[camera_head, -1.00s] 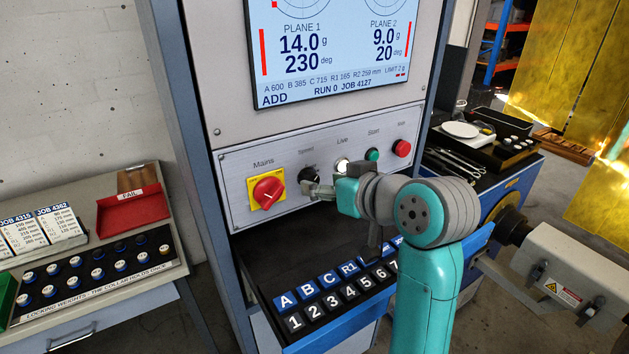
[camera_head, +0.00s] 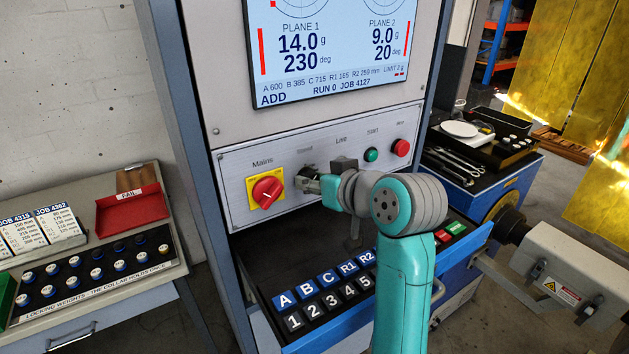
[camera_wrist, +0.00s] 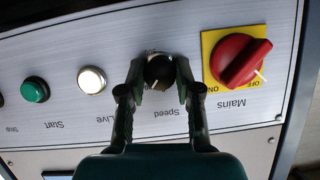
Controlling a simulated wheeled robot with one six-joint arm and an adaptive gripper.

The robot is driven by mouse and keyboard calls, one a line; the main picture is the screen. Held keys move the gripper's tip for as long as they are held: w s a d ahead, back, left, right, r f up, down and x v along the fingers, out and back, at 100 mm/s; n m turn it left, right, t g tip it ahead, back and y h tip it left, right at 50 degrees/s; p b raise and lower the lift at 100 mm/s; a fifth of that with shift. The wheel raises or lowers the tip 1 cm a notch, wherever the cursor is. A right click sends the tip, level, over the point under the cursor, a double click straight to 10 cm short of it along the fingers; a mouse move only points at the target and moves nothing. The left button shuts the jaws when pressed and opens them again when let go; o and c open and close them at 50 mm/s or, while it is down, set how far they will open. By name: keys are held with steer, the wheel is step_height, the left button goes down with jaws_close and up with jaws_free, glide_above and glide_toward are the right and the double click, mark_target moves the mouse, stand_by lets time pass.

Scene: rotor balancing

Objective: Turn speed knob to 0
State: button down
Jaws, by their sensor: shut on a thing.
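The black speed knob (camera_wrist: 159,72) sits on the grey control panel, above the upside-down label "Speed" in the wrist view. A pale pointer line on it points down and slightly left there. My gripper (camera_wrist: 157,84) is shut around the knob, with one finger on each side. In the head view the knob (camera_head: 307,173) is partly hidden by my gripper (camera_head: 312,181), which reaches in from the right.
The red mains switch (camera_wrist: 240,62) on its yellow plate is close to one finger. The lit white Live lamp (camera_wrist: 92,80) and green Start button (camera_wrist: 35,89) lie on the other side. Below is a keypad shelf (camera_head: 262,262).

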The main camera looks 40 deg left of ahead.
steer(key=shift+s+a+f+n+t+h, duration=0.1)
steer(key=shift+n+t+h, duration=0.2)
steer(key=shift+n+t, duration=0.85)
steer(key=shift+s+n+t+h, duration=0.1)
steer(key=shift+n+t+h, duration=0.4)
steer(key=shift+n, duration=1.05)
steer(key=shift+t, duration=0.25)
steer(key=c, duration=0.8)
jaws_free()
